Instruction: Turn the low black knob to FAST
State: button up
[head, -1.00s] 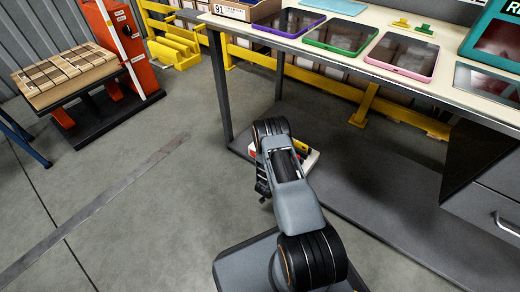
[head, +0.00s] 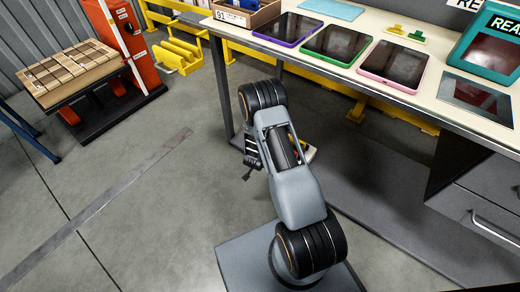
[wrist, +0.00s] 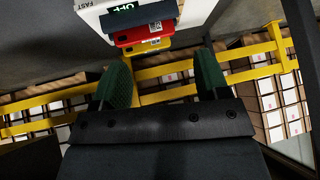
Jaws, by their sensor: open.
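In the wrist view, a white panel (wrist: 92,17) shows at the top with the word FAST at its upper left. The panel and knob are beyond the fingertips, with no contact visible. In the head view, my arm hides most of the panel under the workbench.
The workbench (head: 462,112) overhangs this area and carries several tablets and a teal box (head: 490,45). Its leg (head: 220,85) stands close to my arm. A yellow rail (head: 395,118) runs behind. Open floor lies at the left.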

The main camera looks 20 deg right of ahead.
jog(key=shift+y, duration=0.4)
jog(key=shift+w+a+r+p, duration=0.2)
jog(key=shift+r, duration=0.45)
jog(key=shift+w+a+r+p, duration=0.15)
jog(key=shift+a+r, duration=0.05)
jog(key=shift+r, duration=0.5)
jog(key=shift+w+a+r+p, duration=0.2)
jog(key=shift+r, duration=0.45)
jog(key=shift+r, duration=0.1)
jog(key=a+r+n+y+p, duration=0.25)
jog(key=r+p, duration=0.25)
jog(key=r, duration=0.7)
jog(key=s+a+r+n+y+p, duration=0.1)
jog(key=a+r+p, duration=0.3)
jog(key=r, duration=0.8)
jog(key=a+r+n+y+p, duration=0.15)
jog(key=r+p, duration=0.45)
jog(key=r, duration=0.6)
jog(key=s+a+r+n+g+p, duration=0.1)
jog(key=s+r+n+p, duration=0.2)
jog(key=s+r+p, duration=0.4)
jog(key=s+a+r+n+p, duration=0.1)
jog(key=s+r+n+p, duration=0.2)
jog(key=s+r+p, duration=0.4)
jog(key=s+r, duration=0.5)
jog(key=r, duration=0.8)
jog(key=shift+s+r+g+h, duration=0.15)
jog(key=shift+g+h, duration=0.15)
jog(key=shift+g, duration=0.1)
